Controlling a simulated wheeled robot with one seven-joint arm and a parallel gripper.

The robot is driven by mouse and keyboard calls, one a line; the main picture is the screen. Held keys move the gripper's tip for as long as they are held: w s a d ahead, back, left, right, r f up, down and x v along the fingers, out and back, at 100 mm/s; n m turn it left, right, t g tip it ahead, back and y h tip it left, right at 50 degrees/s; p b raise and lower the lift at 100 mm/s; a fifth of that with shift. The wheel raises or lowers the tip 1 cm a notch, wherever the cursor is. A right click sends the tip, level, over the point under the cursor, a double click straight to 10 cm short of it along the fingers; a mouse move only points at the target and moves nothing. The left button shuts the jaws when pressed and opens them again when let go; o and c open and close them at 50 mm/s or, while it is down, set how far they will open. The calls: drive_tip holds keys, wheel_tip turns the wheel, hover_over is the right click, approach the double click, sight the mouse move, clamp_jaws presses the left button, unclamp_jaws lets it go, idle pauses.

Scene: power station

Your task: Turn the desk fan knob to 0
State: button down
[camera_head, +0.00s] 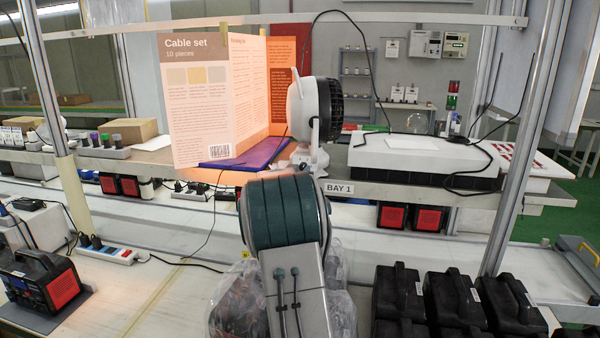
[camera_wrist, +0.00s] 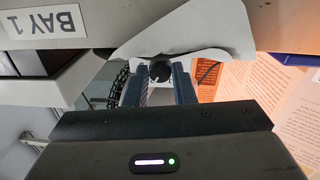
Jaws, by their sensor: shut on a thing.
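The desk fan (camera_head: 316,108) stands on the bench shelf, white with a black grille turned to the right. In the head view, my arm covers the lower front of its base. In the wrist view, the picture is upside down and the fan's white base (camera_wrist: 190,36) is at the top middle. The dark round knob (camera_wrist: 160,71) sits between the two fingers of my gripper (camera_wrist: 160,80), which is shut on it. The knob's markings and pointer cannot be read. My fingers are hidden in the head view.
A Cable set board (camera_head: 205,100) stands left of the fan, beside a blue folder (camera_head: 245,155). A white box (camera_head: 420,152) is to the right. The BAY 1 label (camera_head: 339,188) is on the shelf edge. Black cases (camera_head: 450,297) fill the front right.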

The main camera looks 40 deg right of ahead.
drive_tip(key=shift+r+n+p, duration=0.1)
drive_tip(key=shift+n+p, duration=0.5)
drive_tip(key=shift+n, duration=0.5)
drive_tip(key=n+p, duration=0.1)
drive_tip(key=n, duration=0.3)
drive_tip(key=shift+n, duration=0.3)
drive_tip(key=n+p, duration=0.1)
drive_tip(key=n, duration=0.2)
drive_tip(key=shift+s+n+t, duration=0.1)
drive_tip(key=shift+n+t, duration=0.2)
drive_tip(key=n, duration=0.3)
drive_tip(key=shift+n, duration=0.4)
drive_tip(key=n+b, duration=0.5)
drive_tip(key=n, duration=0.5)
drive_tip(key=shift+d+t+b, duration=0.1)
drive_tip(key=shift+t+b, duration=0.2)
drive_tip(key=shift+t, duration=0.1)
drive_tip(key=shift+s+n, duration=0.1)
drive_tip(key=shift+n, duration=0.2)
